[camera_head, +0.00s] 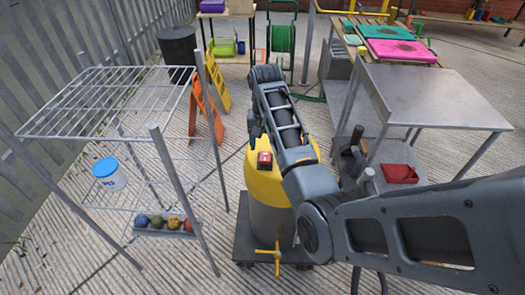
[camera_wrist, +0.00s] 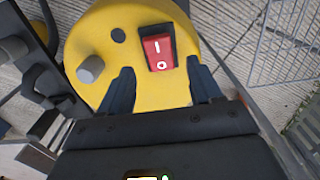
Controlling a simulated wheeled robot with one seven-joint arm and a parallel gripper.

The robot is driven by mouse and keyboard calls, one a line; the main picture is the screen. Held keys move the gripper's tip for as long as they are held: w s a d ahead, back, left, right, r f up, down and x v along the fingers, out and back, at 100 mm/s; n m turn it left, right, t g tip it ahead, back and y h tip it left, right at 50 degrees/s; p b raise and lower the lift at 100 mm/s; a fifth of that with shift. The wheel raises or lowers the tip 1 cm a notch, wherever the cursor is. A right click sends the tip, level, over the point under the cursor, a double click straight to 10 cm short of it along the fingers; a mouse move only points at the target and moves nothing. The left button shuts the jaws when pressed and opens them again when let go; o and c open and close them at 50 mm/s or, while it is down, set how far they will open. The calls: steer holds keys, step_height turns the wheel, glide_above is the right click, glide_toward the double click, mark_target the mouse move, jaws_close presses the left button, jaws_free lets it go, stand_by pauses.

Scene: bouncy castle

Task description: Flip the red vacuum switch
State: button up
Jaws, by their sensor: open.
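The vacuum has a yellow top (camera_head: 266,186) on a grey drum, standing on a dark wheeled base. Its red switch (camera_head: 265,159) is a rocker on the yellow top. In the wrist view the red switch (camera_wrist: 158,51) sits in a black frame, with a white I mark at the upper end and an O at the lower end. I cannot tell which end is pressed in. My gripper (camera_wrist: 160,70) is open and empty, its two dark fingers pointing at the yellow top on either side of the switch's lower end. Contact is not clear.
A metal table (camera_head: 435,95) and red dustpan (camera_head: 400,173) are on the right. Orange and yellow floor signs (camera_head: 207,105) stand behind the vacuum. A grey knob (camera_wrist: 91,70) rises beside the switch.

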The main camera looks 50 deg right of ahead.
mark_target(265, 156)
steer(key=shift+f, duration=2.3)
